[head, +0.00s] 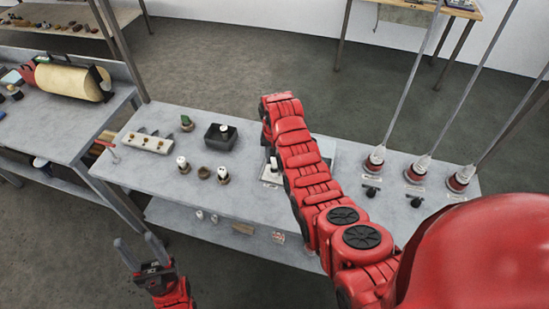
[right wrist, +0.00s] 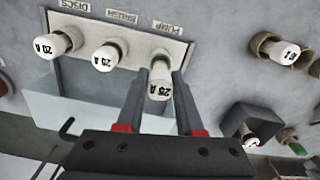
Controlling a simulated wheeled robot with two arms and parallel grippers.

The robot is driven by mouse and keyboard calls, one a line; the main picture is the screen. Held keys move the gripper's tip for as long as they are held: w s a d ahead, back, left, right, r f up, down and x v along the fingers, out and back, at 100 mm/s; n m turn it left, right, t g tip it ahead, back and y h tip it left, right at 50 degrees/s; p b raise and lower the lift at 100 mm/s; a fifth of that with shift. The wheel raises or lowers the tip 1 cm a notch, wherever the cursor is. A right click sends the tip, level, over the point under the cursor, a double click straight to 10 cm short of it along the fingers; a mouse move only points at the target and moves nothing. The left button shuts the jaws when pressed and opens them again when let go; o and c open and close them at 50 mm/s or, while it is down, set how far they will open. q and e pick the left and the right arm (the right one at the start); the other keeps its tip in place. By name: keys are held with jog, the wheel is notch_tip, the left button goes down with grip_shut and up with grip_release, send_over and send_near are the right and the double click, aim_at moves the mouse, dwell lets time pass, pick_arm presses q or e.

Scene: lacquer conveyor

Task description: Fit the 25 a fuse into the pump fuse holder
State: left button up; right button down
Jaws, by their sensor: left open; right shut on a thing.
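In the right wrist view the white 25 A fuse (right wrist: 159,88) is between the fingers of my right gripper (right wrist: 160,76), which is shut on it. The fuse is at the pump fuse holder (right wrist: 160,55), below the PUMP label on a pale panel (right wrist: 130,36). Its far end meets or overlaps the holder; I cannot tell how deep it sits. In the head view my right arm hides this gripper and most of the panel. My left gripper (head: 138,246) is open and empty, in front of the table's near edge.
Fuses marked 20 A (right wrist: 55,44) sit in the DISCS and BRUSH holders (right wrist: 110,54). Another white fuse stands in a black box (head: 220,137). A pale block with knobs (head: 150,142) lies at the table's left. Rods with red bases (head: 374,161) stand at the right.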

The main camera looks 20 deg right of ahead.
aim_at(274, 164)
jog(key=shift+b, duration=0.3)
jog(key=shift+f+b, duration=1.15)
jog(key=shift+f, duration=0.6)
jog(key=shift+c, duration=2.3)
grip_release()
jog(key=shift+r, duration=0.2)
